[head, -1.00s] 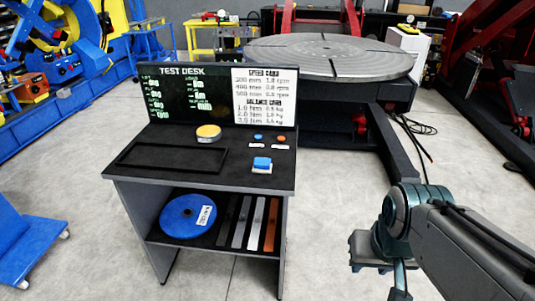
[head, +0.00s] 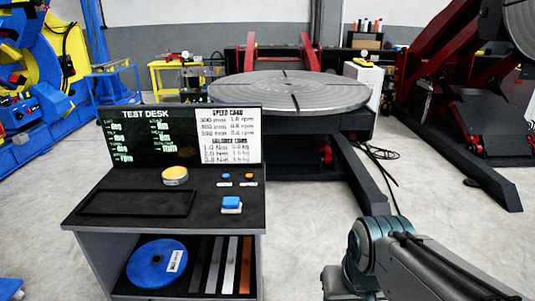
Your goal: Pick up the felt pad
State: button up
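The test desk (head: 215,243) stands left of centre with a black top. A yellow-topped round disc (head: 175,175) sits near the back of the desk top, by the display panel. My arm shows at the lower right, apart from the desk. My gripper's fingers are out of the picture.
An empty black tray (head: 137,203) lies on the desk's left. A blue disc (head: 157,263) and several bars are on the shelf below. A large round turntable (head: 290,91) stands behind.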

aim_at(230, 205)
jog(key=u, duration=0.55)
jog(key=k, duration=0.6)
jog(key=u, duration=0.85)
jog(key=i, duration=1.5)
jog(key=z, duration=1.2)
jog(key=i, duration=0.6)
jog(key=z, duration=0.75)
